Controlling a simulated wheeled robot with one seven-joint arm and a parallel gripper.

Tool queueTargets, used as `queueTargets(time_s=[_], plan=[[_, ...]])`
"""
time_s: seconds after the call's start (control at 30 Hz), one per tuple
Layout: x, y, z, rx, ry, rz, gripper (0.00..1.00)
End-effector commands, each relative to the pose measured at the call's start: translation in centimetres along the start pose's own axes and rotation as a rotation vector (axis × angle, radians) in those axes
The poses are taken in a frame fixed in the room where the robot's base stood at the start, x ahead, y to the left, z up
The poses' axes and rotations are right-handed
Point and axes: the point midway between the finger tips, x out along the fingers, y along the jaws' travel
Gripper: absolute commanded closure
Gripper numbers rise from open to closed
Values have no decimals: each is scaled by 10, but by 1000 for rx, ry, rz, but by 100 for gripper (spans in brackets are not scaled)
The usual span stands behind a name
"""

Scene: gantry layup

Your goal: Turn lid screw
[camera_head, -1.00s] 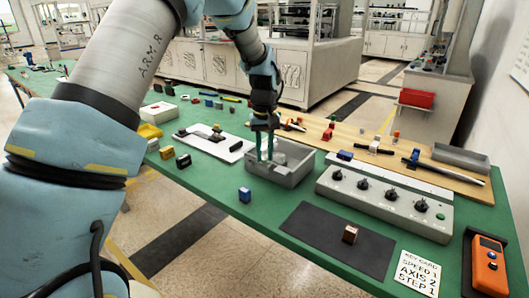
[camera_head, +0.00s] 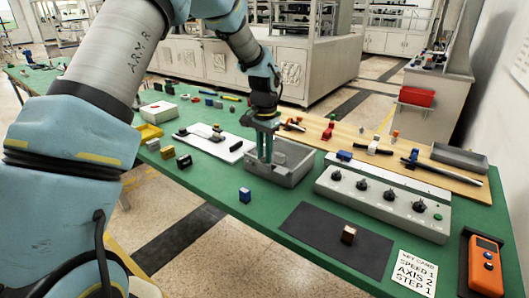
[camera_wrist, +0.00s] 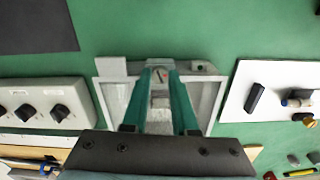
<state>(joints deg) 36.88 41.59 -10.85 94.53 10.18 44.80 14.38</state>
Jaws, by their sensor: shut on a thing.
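A grey box (camera_head: 299,173) stands on the green table in the middle of the head view. In the wrist view its pale rim (camera_wrist: 219,100) surrounds a lighter raised middle part. My gripper (camera_head: 264,160) points down into the box, at its left side in the head view. The fingers hide the screw's sides, and I cannot make out the screw in the head view.
A grey panel with several black knobs (camera_head: 385,200) stands close to the right of the box. A white plate (camera_head: 200,143) with small parts lies to the left. A blue block (camera_head: 245,195) and a dark mat (camera_head: 320,238) are in front.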

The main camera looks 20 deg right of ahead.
Motion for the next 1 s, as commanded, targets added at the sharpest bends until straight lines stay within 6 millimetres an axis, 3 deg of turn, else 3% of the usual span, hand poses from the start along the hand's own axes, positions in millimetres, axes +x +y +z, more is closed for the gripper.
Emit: queueTargets(time_s=[0.4,0.97,1.0], plan=[[0,0,0,200,-1,1,100],[0,0,0,232,-2,1,100],[0,0,0,232,-2,1,72]])
